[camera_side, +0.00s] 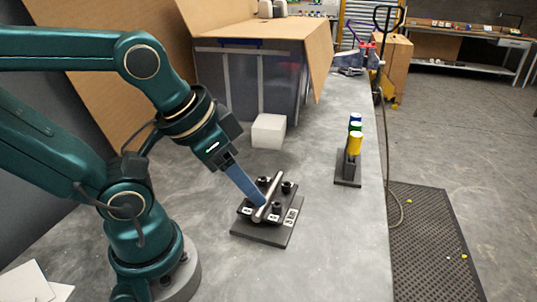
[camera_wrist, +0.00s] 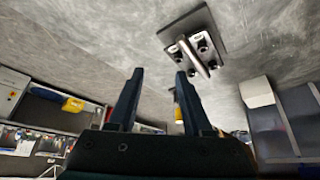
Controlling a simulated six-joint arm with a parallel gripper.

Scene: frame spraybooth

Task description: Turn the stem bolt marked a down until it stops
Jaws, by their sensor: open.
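A stem clamp (camera_side: 283,203) with several black bolts and a silver bar (camera_side: 272,187) across it sits on a dark base plate (camera_side: 262,236) on the bench. Small white labels are on it, but their letters are too small to read, so I cannot tell which bolt is marked a. In the wrist view the clamp (camera_wrist: 203,43) is at the top, beyond the fingertips. My gripper (camera_wrist: 159,72) is open, with nothing between its fingers. In the side view my gripper (camera_side: 262,203) points down at the clamp and overlaps its left part; contact cannot be told.
A dark rack (camera_side: 349,180) holds upright handles in yellow (camera_side: 355,144), green and blue, right of the clamp. A white block (camera_side: 268,131) and a grey bin (camera_side: 249,84) under cardboard stand behind. Bench between clamp and rack is clear.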

